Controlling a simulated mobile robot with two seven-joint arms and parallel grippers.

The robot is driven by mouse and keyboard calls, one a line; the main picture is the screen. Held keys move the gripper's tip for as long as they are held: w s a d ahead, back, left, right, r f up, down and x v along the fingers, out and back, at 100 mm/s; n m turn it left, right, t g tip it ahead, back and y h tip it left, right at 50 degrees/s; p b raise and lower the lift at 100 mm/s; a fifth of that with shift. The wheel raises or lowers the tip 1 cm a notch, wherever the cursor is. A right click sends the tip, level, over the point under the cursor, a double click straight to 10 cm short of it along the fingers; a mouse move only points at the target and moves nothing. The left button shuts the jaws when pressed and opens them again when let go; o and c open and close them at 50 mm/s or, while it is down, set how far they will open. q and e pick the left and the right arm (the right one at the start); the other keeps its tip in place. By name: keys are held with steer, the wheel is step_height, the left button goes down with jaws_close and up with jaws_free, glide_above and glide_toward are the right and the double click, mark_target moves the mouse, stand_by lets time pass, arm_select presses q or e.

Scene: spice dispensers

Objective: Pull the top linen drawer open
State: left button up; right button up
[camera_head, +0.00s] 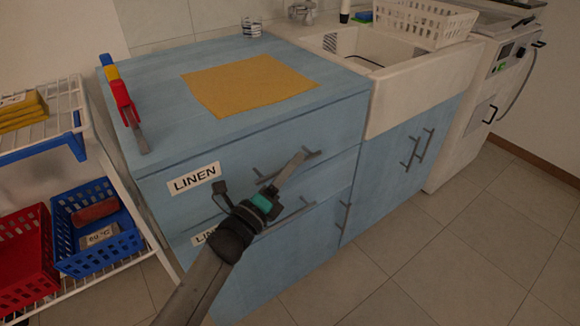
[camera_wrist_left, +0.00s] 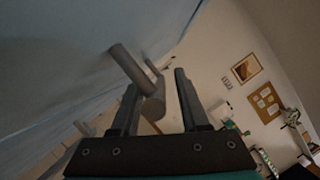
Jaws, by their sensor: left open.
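The top linen drawer (camera_head: 240,162) is the upper blue front of the cabinet, with a white LINEN label (camera_head: 194,178). It looks closed, flush with the cabinet. Its grey bar handle (camera_head: 312,154) is partly hidden behind my left gripper (camera_head: 288,172). My left gripper is open in front of this handle. In the left wrist view, a grey handle bar (camera_wrist_left: 130,65) reaches into the space between the two open fingers (camera_wrist_left: 157,82), nearer the left finger. I cannot tell whether they touch. My right gripper is not in view.
A lower drawer with its own handle (camera_head: 292,216) lies just below. A yellow cloth (camera_head: 248,84) and a red-handled tool (camera_head: 124,103) lie on the cabinet top. A shelf with red (camera_head: 25,262) and blue (camera_head: 98,232) baskets stands left. The tiled floor in front is clear.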

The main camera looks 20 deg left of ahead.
arm_select(q)
steer(key=shift+c, duration=0.3)
jaws_close()
stand_by(1.0)
